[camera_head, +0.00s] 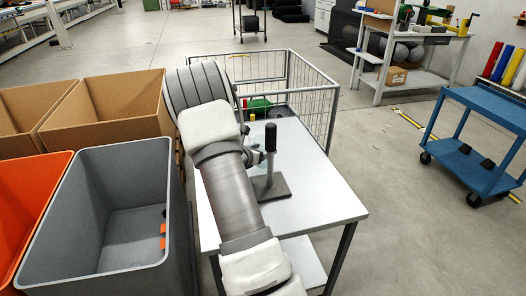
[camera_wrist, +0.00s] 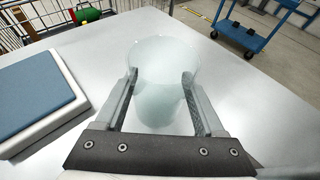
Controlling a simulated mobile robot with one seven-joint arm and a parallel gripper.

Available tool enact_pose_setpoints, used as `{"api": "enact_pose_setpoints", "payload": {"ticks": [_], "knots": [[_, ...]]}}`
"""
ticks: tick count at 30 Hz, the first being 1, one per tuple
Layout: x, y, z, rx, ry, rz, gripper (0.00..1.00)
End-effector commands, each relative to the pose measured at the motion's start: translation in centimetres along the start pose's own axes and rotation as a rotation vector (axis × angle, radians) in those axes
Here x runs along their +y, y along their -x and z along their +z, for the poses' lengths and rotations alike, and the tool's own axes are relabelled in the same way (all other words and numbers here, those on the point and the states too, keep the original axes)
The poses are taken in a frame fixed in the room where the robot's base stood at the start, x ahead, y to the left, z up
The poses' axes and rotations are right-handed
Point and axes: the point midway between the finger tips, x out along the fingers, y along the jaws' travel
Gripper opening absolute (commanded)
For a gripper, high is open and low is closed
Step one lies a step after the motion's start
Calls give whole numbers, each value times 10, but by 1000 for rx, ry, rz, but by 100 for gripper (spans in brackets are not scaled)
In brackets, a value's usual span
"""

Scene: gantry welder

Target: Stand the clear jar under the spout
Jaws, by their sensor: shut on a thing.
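The clear jar (camera_wrist: 160,85) is upright in the wrist view, see-through and pale, with a wide rim. My gripper (camera_wrist: 160,92) is shut on it, one finger on each side, above the grey metal table (camera_wrist: 245,95). I cannot tell whether its bottom touches the table. A dark upright stand with a black handle (camera_head: 270,139) and a flat dark base (camera_head: 269,187) is on the table, right of my arm. I cannot make out a spout for sure.
A white block with a blue top (camera_wrist: 40,92) lies left of the jar in the wrist view. A wire cage (camera_head: 310,95) stands behind the table. A grey bin (camera_head: 122,153) is to its left, a blue cart (camera_head: 485,110) far right. The table's front right is clear.

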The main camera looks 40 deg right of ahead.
Motion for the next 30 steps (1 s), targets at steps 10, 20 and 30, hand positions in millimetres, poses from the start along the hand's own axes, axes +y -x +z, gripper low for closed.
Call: {"api": "enact_pose_setpoints", "payload": {"ticks": [10,20,30], "knots": [[0,-1,-3,1,0,0,98],[0,0,0,1,0,0,100],[1,62,2,1,2,4,100]]}}
